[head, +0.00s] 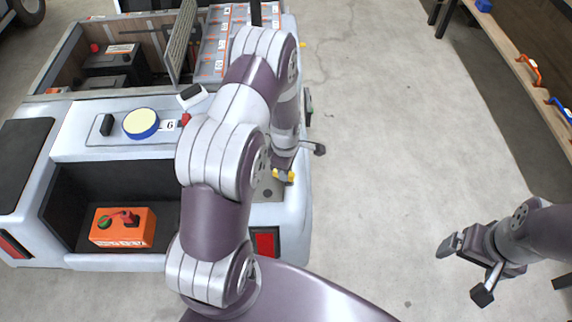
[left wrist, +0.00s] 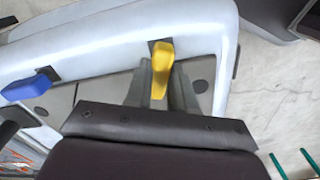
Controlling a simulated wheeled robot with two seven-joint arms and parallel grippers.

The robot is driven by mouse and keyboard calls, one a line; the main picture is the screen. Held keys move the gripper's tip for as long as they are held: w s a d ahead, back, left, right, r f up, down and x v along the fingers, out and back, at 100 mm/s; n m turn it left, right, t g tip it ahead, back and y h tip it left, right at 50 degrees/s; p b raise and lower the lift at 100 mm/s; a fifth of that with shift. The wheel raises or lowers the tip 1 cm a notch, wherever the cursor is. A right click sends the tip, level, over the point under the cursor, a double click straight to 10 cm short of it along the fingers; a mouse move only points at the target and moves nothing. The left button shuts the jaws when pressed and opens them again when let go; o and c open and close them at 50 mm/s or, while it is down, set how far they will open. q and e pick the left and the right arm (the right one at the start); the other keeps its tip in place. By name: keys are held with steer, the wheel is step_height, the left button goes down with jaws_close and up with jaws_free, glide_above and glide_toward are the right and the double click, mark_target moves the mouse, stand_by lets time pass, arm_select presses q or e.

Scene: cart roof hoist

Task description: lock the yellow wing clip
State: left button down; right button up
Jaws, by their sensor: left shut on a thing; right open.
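The yellow wing clip (head: 284,175) is at the right rear part of the white cart, on a grey plate, partly hidden by my left arm. In the left wrist view the yellow wing clip (left wrist: 161,68) stands out from a dark slot in the cart's white edge. My left gripper (left wrist: 158,90) is shut on it, one grey finger on each side. In the head view my left arm mostly covers this gripper. My right gripper (head: 465,270) is open and empty above the floor at the lower right, well apart from the cart.
A blue wing clip (left wrist: 27,86) shows on the same cart edge in the left wrist view. The floor (head: 385,150) right of the cart is clear.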

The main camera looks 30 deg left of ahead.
arm_select(q)
steer(key=shift+s+n+p, duration=0.15)
steer(key=shift+n+p, duration=0.5)
steer(key=shift+n, duration=1.55)
steer(key=c, duration=1)
jaws_free()
steer(key=shift+o, duration=0.2)
step_height(320, 180, up, 13)
steer(key=p, duration=0.1)
steer(key=shift+f, duration=0.1)
